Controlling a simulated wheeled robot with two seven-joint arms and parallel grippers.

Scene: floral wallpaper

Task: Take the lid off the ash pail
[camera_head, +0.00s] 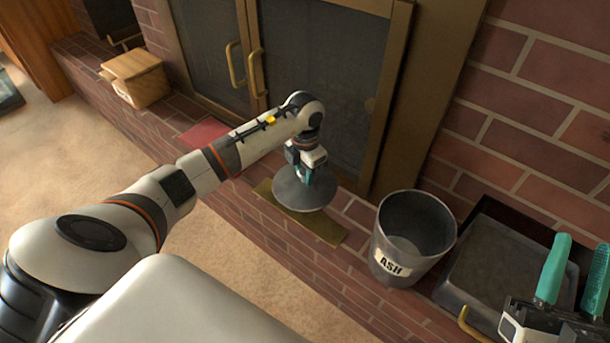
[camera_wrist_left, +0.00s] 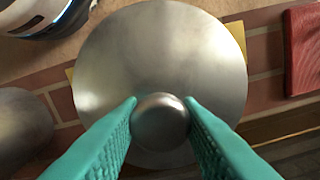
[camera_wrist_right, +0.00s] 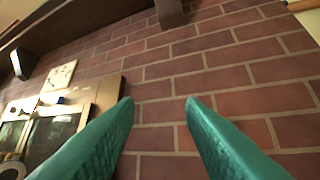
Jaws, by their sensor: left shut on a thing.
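The ash pail (camera_head: 386,248), a grey metal bucket labelled ASH, stands upright and open on the brick hearth. Its round metal lid (camera_head: 300,196) is off the pail, to its left, over a brass-coloured plate (camera_head: 322,228). My left gripper (camera_head: 304,178) is shut on the lid's knob; the left wrist view shows the fingers on both sides of the round knob (camera_wrist_left: 160,122) with the lid (camera_wrist_left: 160,50) beyond. I cannot tell whether the lid touches the plate. My right gripper (camera_wrist_right: 160,105) is open and empty; in the head view it is at the lower right (camera_head: 572,272).
A dark metal tray (camera_head: 490,262) with a brass handle is right of the pail. A cardboard box (camera_head: 135,76) and a red flat item (camera_head: 204,132) lie further left on the hearth. Glass fireplace doors (camera_head: 325,75) with brass frames stand behind the lid.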

